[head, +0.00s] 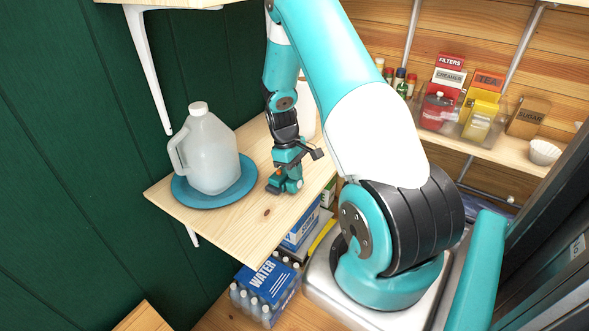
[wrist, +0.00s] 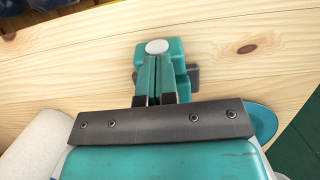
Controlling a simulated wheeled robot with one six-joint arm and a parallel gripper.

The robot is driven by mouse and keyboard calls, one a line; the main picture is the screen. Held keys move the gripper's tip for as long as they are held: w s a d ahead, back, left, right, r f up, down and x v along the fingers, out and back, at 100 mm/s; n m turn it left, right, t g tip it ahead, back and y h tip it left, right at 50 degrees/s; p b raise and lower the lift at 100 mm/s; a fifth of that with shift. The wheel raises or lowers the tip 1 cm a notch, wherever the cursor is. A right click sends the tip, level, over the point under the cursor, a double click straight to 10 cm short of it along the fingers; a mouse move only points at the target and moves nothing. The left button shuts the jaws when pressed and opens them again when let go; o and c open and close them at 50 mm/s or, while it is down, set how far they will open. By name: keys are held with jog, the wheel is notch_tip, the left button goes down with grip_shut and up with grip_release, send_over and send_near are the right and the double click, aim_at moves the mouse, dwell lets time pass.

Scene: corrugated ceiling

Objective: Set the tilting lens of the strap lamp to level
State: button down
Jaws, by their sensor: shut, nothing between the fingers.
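The strap lamp (wrist: 181,63) is a small teal block on the pale wooden shelf, seen in the wrist view behind my fingers. A pale round disc (wrist: 157,47), apparently its lens, shows just beyond my fingertips; I cannot tell its tilt. Dark grey parts stick out at the lamp's side. My gripper (wrist: 155,62) is shut and empty, its two teal fingers side by side over the lamp, hiding its middle. I cannot tell whether they touch it. In the head view my gripper (head: 289,173) points down at the shelf and blends with the teal lamp.
A translucent jug (head: 210,155) stands on a blue plate (head: 241,190) left of my gripper. A white container (head: 306,112) stands behind my wrist. The shelf (head: 244,225) is bare towards its front edge. Water bottles (head: 262,287) sit below.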

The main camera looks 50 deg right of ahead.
jog(key=shift+f, duration=0.1)
jog(key=shift+s+f+b, duration=0.3)
jog(key=shift+f+b, duration=0.4)
jog(key=shift+s+f, duration=0.1)
jog(key=shift+s, duration=0.15)
jog(key=shift+a, duration=0.1)
jog(key=shift+p+v, duration=0.7)
jog(key=shift+v, duration=0.2)
jog(key=p+v, duration=0.1)
jog(key=v, duration=0.1)
jog(key=s+p+v, duration=0.1)
jog(key=p+v, duration=0.1)
jog(key=s+b+v, duration=0.2)
jog(key=b+v, duration=0.1)
jog(key=v, duration=0.6)
jog(key=shift+r, duration=0.45)
